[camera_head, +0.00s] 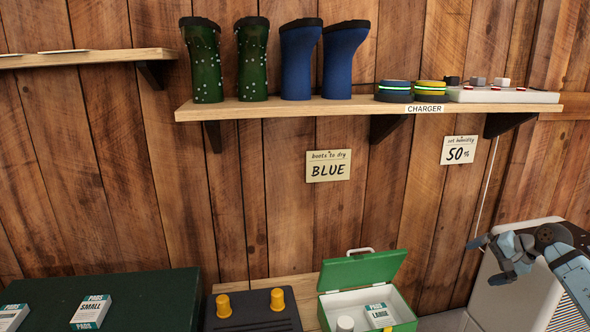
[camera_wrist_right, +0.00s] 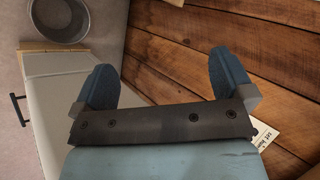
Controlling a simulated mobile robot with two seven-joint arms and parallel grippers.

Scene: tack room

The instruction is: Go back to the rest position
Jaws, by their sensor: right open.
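My right gripper (camera_head: 489,260) is at the right edge of the head view, in front of a pale dehumidifier-like cabinet (camera_head: 530,290). The arm comes in from the lower right. In the right wrist view the two blue fingers of the gripper (camera_wrist_right: 163,68) stand wide apart with nothing between them. Beyond them are the plank wall (camera_wrist_right: 190,45) and the pale cabinet (camera_wrist_right: 60,110). My left gripper is not in view.
A wall shelf (camera_head: 290,107) holds green boots (camera_head: 205,65), blue boots (camera_head: 298,65), two round devices and a switch panel (camera_head: 500,96). Below are an open green box (camera_head: 365,272), a black boot dryer-like unit (camera_head: 252,318) and a dark green chest (camera_head: 150,290). A metal bowl (camera_wrist_right: 60,18) shows in the wrist view.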

